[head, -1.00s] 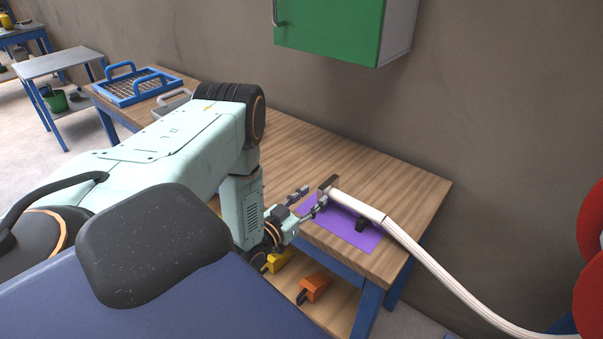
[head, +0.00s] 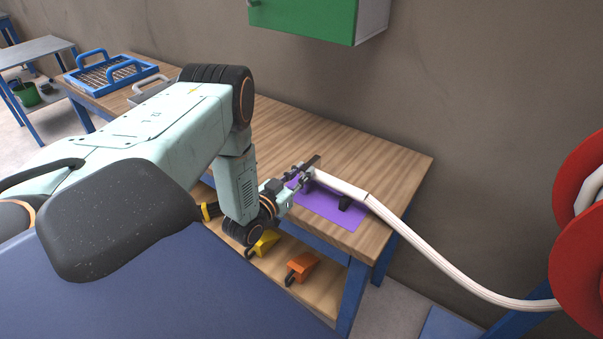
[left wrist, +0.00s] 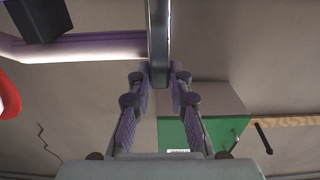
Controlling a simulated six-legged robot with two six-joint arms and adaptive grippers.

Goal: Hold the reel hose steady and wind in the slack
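The white hose (head: 425,259) runs from the red reel (head: 577,294) at the right edge down in a slack sag, then up onto the bench. Its straight white end piece (head: 340,186) lies over a purple mat, with a dark bar (head: 311,163) across its tip. My left gripper (head: 302,175) is at this bar, with its fingers closed in on both sides. In the left wrist view, the bar (left wrist: 158,40) stands between the purple finger pads (left wrist: 161,88), which appear to touch it. My right gripper is not in view.
The wooden bench (head: 375,160) carries the purple mat (head: 331,212), a black holder (head: 345,203) and a blue wire tray (head: 112,73). Yellow (head: 265,243) and orange (head: 302,266) items sit on the lower shelf. A green cabinet (head: 305,18) hangs above.

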